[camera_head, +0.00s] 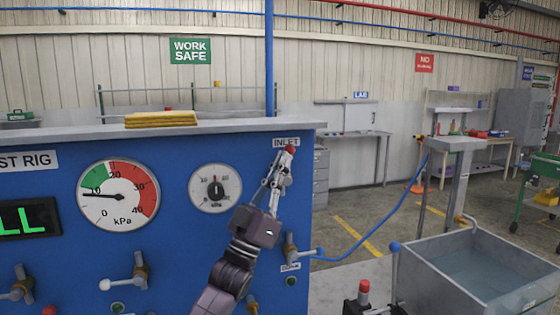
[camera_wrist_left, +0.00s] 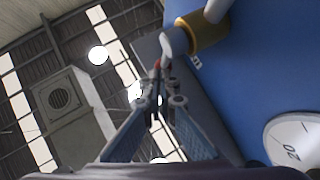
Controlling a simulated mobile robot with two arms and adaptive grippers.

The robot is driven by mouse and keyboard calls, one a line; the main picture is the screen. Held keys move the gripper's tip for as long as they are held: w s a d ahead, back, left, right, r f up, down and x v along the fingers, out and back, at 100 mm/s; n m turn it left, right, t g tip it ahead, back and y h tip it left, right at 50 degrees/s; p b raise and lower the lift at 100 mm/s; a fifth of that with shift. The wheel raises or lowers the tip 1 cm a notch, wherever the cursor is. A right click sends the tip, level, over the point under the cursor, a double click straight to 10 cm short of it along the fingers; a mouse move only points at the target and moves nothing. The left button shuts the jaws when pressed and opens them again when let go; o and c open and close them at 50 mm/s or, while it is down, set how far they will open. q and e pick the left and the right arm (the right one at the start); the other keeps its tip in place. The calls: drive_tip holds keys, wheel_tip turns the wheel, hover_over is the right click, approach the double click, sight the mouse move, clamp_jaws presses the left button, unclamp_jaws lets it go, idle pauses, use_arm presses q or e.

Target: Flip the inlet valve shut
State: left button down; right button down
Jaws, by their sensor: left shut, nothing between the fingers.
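A small red tip (camera_head: 291,149) shows at the fingertips in both views. The inlet valve is mostly hidden behind my gripper in the head view. In the left wrist view a brass valve body (camera_wrist_left: 208,34) with pale grey parts stands out from the panel, right of the fingertips. I cannot tell whether they touch. My right gripper is not in view.
The drain valve (camera_head: 290,247) with a blue hose (camera_head: 365,243) lies below right of my gripper. Another valve (camera_head: 139,270) sticks out lower left. Two gauges are on the panel; the large one (camera_head: 118,195) reads low. A water tank (camera_head: 480,275) stands at right.

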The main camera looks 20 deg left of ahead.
use_arm(q)
drive_tip(key=m+g+p, duration=0.1)
drive_tip(key=m+g+h+p, duration=0.1)
drive_tip(key=r+m+g+h+p, duration=0.1)
drive_tip(key=shift+w+d+g+p, duration=0.3)
drive_tip(key=shift+w+d, duration=0.05)
drive_tip(key=shift+d, duration=0.05)
drive_tip(key=shift+m+g, duration=0.6)
drive_tip(key=shift+w+d+f+b, duration=0.1)
drive_tip(key=shift+w+d+f, duration=0.3)
drive_tip(key=shift+d, duration=0.2)
drive_tip(key=shift+w+d+f+b, duration=0.1)
drive_tip(key=shift+w+d+f, duration=0.2)
drive_tip(key=shift+d, duration=0.35)
drive_tip(key=shift+w+d+f+b, duration=0.1)
drive_tip(key=shift+w+d+f, duration=0.2)
drive_tip(key=shift+w+d, duration=0.25)
drive_tip(key=shift+d+f, duration=0.1)
drive_tip(key=shift+d, duration=0.05)
